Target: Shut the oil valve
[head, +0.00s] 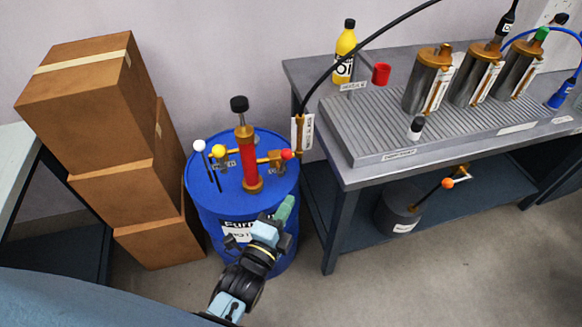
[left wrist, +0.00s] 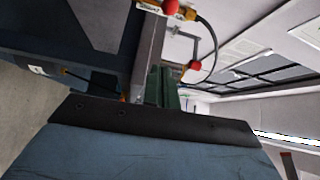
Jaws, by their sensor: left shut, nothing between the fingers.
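A blue drum (head: 205,205) stands on the floor with a red and brass pump (head: 249,160) upright on its lid. Brass valves branch to both sides. The left side has a white knob (head: 199,146) and a yellow knob (head: 219,151); the right side has a red knob (head: 287,155). The small valve labels are too small to read surely, so I cannot tell which is the oil valve. My left gripper (head: 285,208) is shut and empty, in front of the drum's right side, below the red knob and apart from it. A red knob on brass (left wrist: 170,7) shows in the left wrist view.
Stacked cardboard boxes (head: 80,110) stand left of the drum. A grey workbench (head: 350,178) on the right carries a ribbed tray, metal cylinders, a red cup (head: 381,74) and a yellow oil bottle (head: 345,48). A black hose (head: 350,55) arches above the drum's right side.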

